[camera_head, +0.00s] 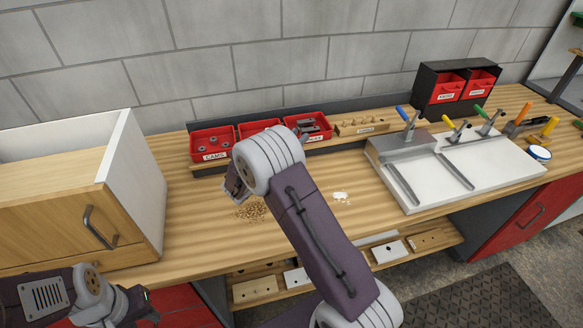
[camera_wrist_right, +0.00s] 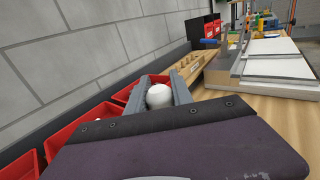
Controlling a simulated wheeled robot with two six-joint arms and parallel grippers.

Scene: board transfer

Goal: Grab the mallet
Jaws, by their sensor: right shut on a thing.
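My right gripper (camera_head: 234,190) hangs over the bench near its middle, largely hidden behind its own wrist in the head view. In the right wrist view its two grey fingers (camera_wrist_right: 161,80) are closed on a white rounded thing (camera_wrist_right: 158,96). Only the rounded end of this thing shows, so I cannot tell whether it is part of the mallet. No other mallet can be made out clearly. My left gripper (camera_head: 145,303) is at the lower left, in front of the drawer box; its fingers are too dark and small to read.
Red bins (camera_head: 212,143) and a wooden block with pegs (camera_head: 361,124) stand along the back. A wooden drawer box (camera_head: 60,215) fills the left. A white board fixture with clamps (camera_head: 480,172) stands right. Wood chips (camera_head: 252,211) and a white patch (camera_head: 341,197) lie on the bench (camera_head: 190,220).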

